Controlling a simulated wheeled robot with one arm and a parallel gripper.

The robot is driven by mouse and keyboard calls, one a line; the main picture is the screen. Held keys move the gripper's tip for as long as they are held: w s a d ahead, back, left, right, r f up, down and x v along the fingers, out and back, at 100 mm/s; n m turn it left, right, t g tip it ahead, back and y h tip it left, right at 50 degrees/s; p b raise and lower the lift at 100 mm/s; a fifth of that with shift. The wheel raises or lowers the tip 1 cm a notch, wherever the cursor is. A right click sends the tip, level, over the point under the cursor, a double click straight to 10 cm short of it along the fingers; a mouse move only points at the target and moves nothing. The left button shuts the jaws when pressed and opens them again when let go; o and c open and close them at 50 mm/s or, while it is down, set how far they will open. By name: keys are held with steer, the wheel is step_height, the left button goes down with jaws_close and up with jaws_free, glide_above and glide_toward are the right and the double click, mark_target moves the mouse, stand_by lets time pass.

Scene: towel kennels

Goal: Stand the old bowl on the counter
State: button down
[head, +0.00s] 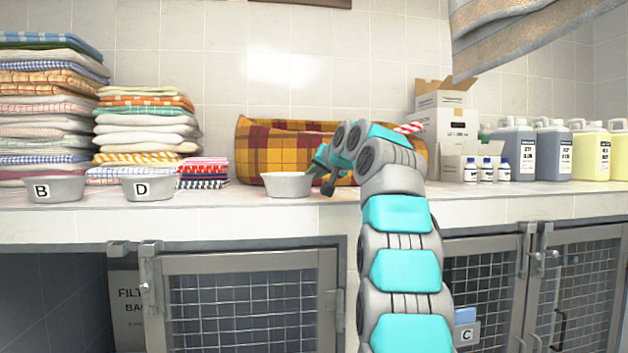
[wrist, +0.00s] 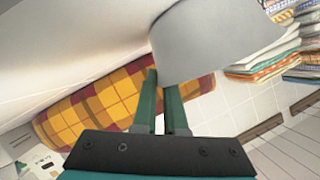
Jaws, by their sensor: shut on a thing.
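A plain pale grey bowl (head: 288,184) with no letter label is upright at the counter (head: 270,220), in front of the plaid pet bed. My gripper (head: 320,172) reaches it from the right and is shut on its rim. In the wrist view the bowl (wrist: 215,42) fills the top middle, with the green fingers of my gripper (wrist: 162,85) closed at its edge. The bowl's base is at counter level; I cannot tell whether it touches the top.
Bowls labelled B (head: 54,189) and D (head: 147,187) stand left, before towel stacks (head: 50,110). The plaid bed (head: 262,150) is behind. Cartons (head: 440,125), small bottles (head: 487,170) and jugs (head: 553,150) stand right. Mesh kennel doors (head: 245,305) are below. Bare counter shows between D and the held bowl.

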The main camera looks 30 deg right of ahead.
steer(key=c, duration=1)
jaws_free()
steer(key=shift+o, duration=0.2)
steer(key=shift+s, duration=0.1)
steer(key=b+v, duration=0.1)
steer(key=v, duration=1)
steer(key=shift+s+r, duration=0.15)
steer(key=shift+s, duration=0.2)
steer(key=shift+a, duration=0.1)
